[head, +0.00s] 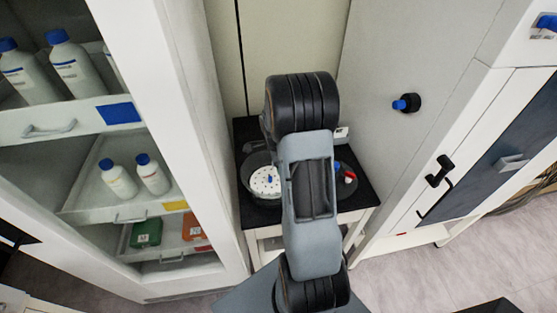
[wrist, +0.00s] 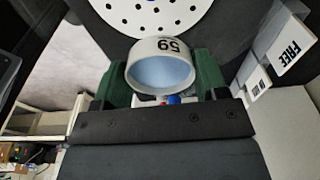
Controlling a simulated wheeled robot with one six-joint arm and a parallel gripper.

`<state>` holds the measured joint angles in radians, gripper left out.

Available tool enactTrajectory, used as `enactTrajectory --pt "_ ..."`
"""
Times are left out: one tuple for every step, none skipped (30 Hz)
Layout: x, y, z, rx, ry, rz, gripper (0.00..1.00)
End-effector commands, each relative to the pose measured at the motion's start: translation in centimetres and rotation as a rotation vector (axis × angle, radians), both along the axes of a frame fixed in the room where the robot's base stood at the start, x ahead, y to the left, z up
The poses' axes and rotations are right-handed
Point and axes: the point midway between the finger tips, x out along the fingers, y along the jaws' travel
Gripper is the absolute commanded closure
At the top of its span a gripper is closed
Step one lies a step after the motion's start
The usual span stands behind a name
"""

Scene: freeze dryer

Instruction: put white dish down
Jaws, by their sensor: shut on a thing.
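The white dish (wrist: 150,47) is a small round cup with black digits on its side and a pale blue inside. In the wrist view my gripper (wrist: 160,74) is shut on it, with one green finger on each side. The dish's open mouth faces the wrist camera. Beyond it is a white perforated plate (wrist: 150,14). In the head view that plate (head: 264,181) sits in a dark round vessel on a small black-topped table (head: 355,203). My arm hides the gripper and the dish there.
A white block marked FREE (wrist: 291,47) is at the right in the wrist view. An open cabinet with bottles (head: 118,180) stands left of the table. A tall grey-white unit (head: 385,65) with a blue-tipped knob (head: 405,103) stands right.

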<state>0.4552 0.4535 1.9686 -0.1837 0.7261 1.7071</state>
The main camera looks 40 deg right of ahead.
Motion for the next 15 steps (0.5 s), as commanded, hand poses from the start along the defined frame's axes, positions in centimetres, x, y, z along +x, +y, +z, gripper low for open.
enactTrajectory --pt "-0.1 -0.1 -0.4 0.0 0.001 -0.002 0.6" --pt "-0.1 -0.1 -0.6 0.0 0.001 -0.003 0.6" --pt "-0.1 -0.2 -0.9 0.0 0.0 -0.004 0.6" --pt "-0.1 -0.2 -1.2 0.001 0.001 -0.005 0.6" --pt "-0.1 -0.2 -1.4 0.001 0.001 -0.005 0.6" --pt "-0.1 -0.2 -1.8 0.001 0.002 -0.005 0.6" --pt "-0.1 -0.2 -2.1 0.001 0.002 -0.005 0.6" --pt "-0.1 -0.2 -2.4 0.001 0.002 -0.004 0.6" --pt "-0.1 -0.2 -2.8 0.001 0.002 -0.004 0.6" --pt "-0.1 -0.2 -3.1 0.001 0.002 -0.004 0.6" --pt "-0.1 -0.2 -3.4 0.001 0.001 -0.003 0.6" --pt "-0.1 -0.1 -3.8 0.001 0.001 -0.003 0.6" --pt "-0.1 -0.1 -4.1 0.001 0.001 -0.003 0.6" --pt "-0.1 -0.1 -4.4 0.001 0.002 -0.002 0.6" --pt "-0.1 -0.1 -4.8 0.001 0.002 -0.002 0.6"
